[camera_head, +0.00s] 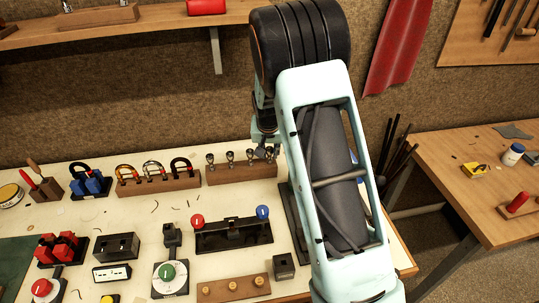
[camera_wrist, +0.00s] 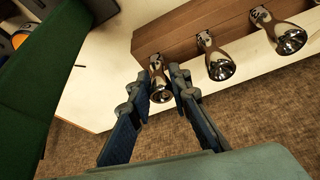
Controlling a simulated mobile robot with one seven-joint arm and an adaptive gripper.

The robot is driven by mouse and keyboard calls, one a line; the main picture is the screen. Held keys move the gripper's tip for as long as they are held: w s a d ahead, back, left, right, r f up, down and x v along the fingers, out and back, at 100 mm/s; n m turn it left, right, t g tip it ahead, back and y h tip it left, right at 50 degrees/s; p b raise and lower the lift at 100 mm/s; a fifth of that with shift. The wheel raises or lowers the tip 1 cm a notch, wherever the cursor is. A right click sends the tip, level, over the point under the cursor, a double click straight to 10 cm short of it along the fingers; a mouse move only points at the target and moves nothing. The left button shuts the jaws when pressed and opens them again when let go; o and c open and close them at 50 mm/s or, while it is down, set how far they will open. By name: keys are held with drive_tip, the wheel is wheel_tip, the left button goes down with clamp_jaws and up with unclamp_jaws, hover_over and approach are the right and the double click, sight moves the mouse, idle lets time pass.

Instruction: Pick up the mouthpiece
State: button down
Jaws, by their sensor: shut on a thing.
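Several silver mouthpieces (camera_head: 230,157) stand in a row on a wooden rack (camera_head: 243,174) near the back of the workbench. In the wrist view, three mouthpieces with flared cups show along the wooden rack (camera_wrist: 188,28). My gripper (camera_wrist: 160,84) is shut on the mouthpiece (camera_wrist: 157,69) at the left of that view, with a blue-padded finger on each side. The other two mouthpieces, the middle one (camera_wrist: 215,58) and the right one (camera_wrist: 284,34), are outside the fingers. Whether the held mouthpiece still touches the rack is unclear. In the head view, my arm hides most of my gripper (camera_head: 265,146).
A rack with several U-shaped pieces (camera_head: 158,185) stands just left of the mouthpiece rack. A black fixture with red and blue knobs (camera_head: 232,233) and a dial with a green knob (camera_head: 168,277) lie in front. A second table (camera_head: 480,200) is at right.

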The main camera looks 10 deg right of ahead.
drive_tip(key=shift+w+r, duration=0.1)
drive_tip(key=shift+r, duration=0.35)
wheel_tip(320, 180, up, 2)
drive_tip(key=shift+r, duration=0.15)
drive_tip(key=s+a+r+b, duration=0.3)
drive_tip(key=s+a+r, duration=0.4)
drive_tip(key=s, duration=0.5)
wheel_tip(320, 180, up, 3)
drive_tip(key=shift+a+f+b, duration=0.1)
drive_tip(key=shift+a+b, duration=0.2)
drive_tip(key=shift+r+p, duration=1.5)
drive_tip(key=shift+r, duration=0.75)
